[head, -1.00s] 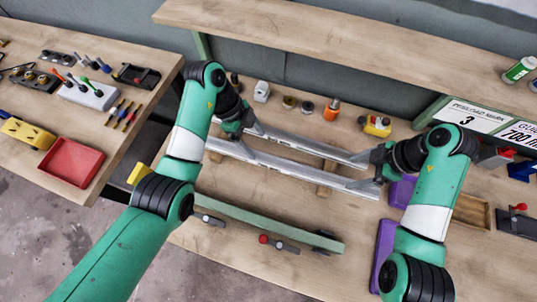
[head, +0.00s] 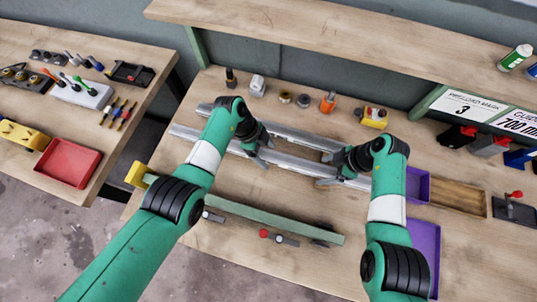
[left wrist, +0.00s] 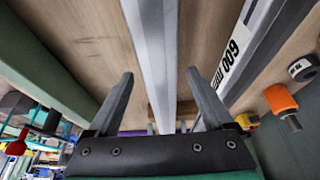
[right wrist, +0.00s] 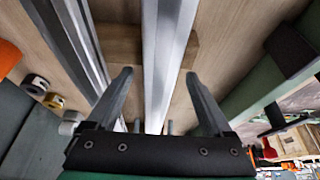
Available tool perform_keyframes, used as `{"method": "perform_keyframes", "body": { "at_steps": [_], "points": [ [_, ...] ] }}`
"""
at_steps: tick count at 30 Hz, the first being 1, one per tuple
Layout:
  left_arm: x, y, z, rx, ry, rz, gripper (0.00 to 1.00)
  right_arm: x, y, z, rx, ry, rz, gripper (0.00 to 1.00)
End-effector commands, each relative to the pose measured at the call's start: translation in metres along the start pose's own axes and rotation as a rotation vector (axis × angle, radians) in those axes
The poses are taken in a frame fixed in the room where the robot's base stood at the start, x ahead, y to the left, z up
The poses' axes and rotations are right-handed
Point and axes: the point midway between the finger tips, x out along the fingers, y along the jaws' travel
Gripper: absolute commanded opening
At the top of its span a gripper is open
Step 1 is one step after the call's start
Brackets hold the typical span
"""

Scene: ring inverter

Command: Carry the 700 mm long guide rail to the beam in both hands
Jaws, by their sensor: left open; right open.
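Two grey metal rails lie side by side on the bench. The far rail (head: 300,136) bears a label reading 600 in the left wrist view (left wrist: 240,50). The near rail (head: 188,133) looks longer; no length label shows on it. My left gripper (head: 262,160) is open over the near rail, which runs between its fingers in the left wrist view (left wrist: 155,50). My right gripper (head: 326,172) is open over the same rail farther right, which also runs between its fingers in the right wrist view (right wrist: 165,50). The green beam (head: 280,222) lies in front.
A wooden support block (right wrist: 190,48) sits under the rails. Small bottles and parts, including an orange one (head: 328,102), stand behind. Purple trays (head: 424,240) lie at right beside my right arm. A side table with a red tray (head: 66,163) is at left.

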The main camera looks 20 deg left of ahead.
Motion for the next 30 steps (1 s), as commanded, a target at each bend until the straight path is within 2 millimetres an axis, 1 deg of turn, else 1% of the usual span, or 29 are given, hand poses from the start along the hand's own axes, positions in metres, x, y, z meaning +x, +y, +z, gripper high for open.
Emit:
{"method": "perform_keyframes", "body": {
  "at_steps": [5,6,11,12,17,18,20,30],
  "points": [
    [-0.0002,-0.0002,-0.0001,0.000,0.000,0.000,0.85,-0.0003,0.0003,-0.0001,0.000,0.000,0.001,0.85],
    [-0.0002,-0.0002,0.0000,0.000,0.000,-0.001,0.81,-0.0003,0.0003,-0.0001,0.000,0.000,0.001,0.81],
    [-0.0004,-0.0003,0.0000,0.000,0.000,-0.001,0.53,-0.0005,0.0003,-0.0001,0.000,0.000,0.001,0.53],
    [-0.0004,-0.0003,0.0000,0.000,0.000,-0.001,0.45,-0.0005,0.0003,-0.0001,0.000,0.000,0.001,0.45],
    [-0.0005,-0.0002,0.0000,0.000,0.000,0.000,0.17,-0.0006,0.0004,-0.0001,0.000,0.000,0.001,0.17],
    [-0.0005,-0.0002,0.0000,0.000,0.000,0.000,0.09,-0.0007,0.0004,-0.0001,0.000,0.000,0.001,0.09],
    [-0.0005,-0.0001,0.0000,0.000,0.000,0.000,0.00,-0.0007,0.0004,-0.0001,0.000,0.000,0.001,0.00],
    [-0.0006,0.0000,0.0000,0.000,0.000,0.001,0.00,-0.0009,0.0006,0.0000,0.000,0.000,0.002,0.00]
  ]
}}
